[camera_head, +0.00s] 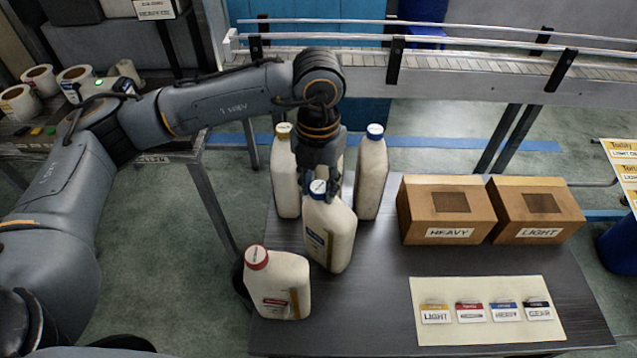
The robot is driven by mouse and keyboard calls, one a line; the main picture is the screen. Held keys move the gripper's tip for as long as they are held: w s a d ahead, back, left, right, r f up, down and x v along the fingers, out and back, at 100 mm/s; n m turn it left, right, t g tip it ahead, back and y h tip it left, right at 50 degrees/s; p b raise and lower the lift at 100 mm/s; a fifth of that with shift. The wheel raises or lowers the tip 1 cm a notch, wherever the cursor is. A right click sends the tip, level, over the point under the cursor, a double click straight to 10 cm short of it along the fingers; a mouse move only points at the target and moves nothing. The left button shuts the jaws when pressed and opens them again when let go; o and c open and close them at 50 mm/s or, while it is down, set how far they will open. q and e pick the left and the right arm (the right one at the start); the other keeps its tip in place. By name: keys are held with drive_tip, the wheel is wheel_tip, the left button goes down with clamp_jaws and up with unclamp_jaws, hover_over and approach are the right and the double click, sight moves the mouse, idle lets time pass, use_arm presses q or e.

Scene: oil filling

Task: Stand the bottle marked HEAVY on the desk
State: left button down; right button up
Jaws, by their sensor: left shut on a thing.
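A white bottle (330,232) with a blue cap and a blue label stands near the left side of the dark desk (380,285). The label's wording is too small to read, but the legend card (487,311) pairs a blue tag with HEAVY. My left gripper (318,187) comes down from above and is shut on this blue-capped bottle at its top. The bottle looks near upright; I cannot tell whether its base touches the desk. A second blue-capped bottle (371,178) stands behind it to the right. My right gripper is not in view.
A red-capped bottle (277,283) stands at front left, and a yellow-capped bottle (285,175) at back left. Cardboard boxes marked HEAVY (417,237) and LIGHT (562,234) stand at right. A conveyor (480,66) runs behind. Bare desk lies right of the held bottle.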

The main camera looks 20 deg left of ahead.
use_arm(q)
drive_tip(key=shift+r, duration=0.1)
drive_tip(key=shift+c, duration=1.4)
unclamp_jaws()
drive_tip(key=shift+r+p, duration=1.6)
drive_tip(key=shift+r, duration=1.85)
